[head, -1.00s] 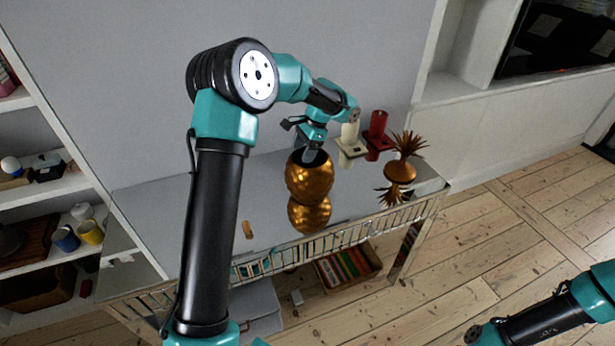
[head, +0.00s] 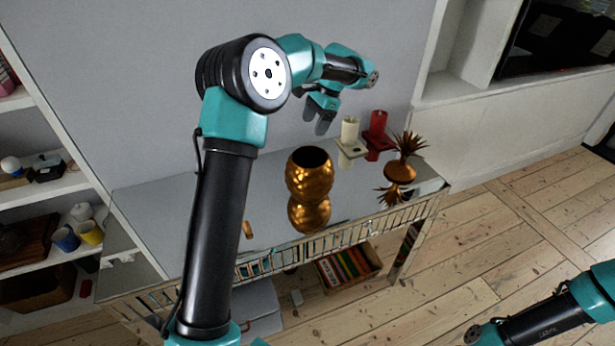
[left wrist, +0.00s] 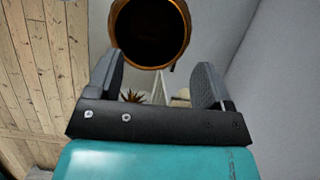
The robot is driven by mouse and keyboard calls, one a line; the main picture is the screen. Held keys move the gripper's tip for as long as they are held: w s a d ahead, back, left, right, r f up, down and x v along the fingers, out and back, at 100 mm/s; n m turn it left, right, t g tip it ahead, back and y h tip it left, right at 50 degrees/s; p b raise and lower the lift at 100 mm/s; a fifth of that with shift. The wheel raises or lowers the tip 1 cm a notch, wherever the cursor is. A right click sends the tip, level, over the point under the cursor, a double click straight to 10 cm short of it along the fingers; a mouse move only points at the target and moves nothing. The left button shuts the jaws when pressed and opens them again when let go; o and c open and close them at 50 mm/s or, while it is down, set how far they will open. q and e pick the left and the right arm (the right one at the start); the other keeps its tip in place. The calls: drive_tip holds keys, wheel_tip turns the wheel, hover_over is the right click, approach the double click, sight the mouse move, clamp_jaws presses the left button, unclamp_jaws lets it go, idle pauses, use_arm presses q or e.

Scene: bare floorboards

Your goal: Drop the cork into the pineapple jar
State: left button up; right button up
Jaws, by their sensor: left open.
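The golden pineapple jar (head: 309,178) stands upright and open on the glossy tabletop, its dark mouth facing up. A small tan piece that looks like the cork (head: 247,230) lies on the tabletop to the left of the jar, close beside my left arm. My left gripper (head: 319,115) is open and empty, above and behind the jar. In the left wrist view, the jar's mouth (left wrist: 150,32) shows beyond the parted fingers (left wrist: 160,72). The inside of the jar is too dark to read. My right gripper is out of view.
A spiky-leaved brown-gold piece (head: 400,172) stands to the right of the jar.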

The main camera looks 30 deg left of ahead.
use_arm(q)
drive_tip(key=v, duration=0.7)
drive_tip(key=shift+r, duration=0.3)
drive_tip(key=shift+w+d, duration=0.1)
drive_tip(key=shift+w, duration=0.05)
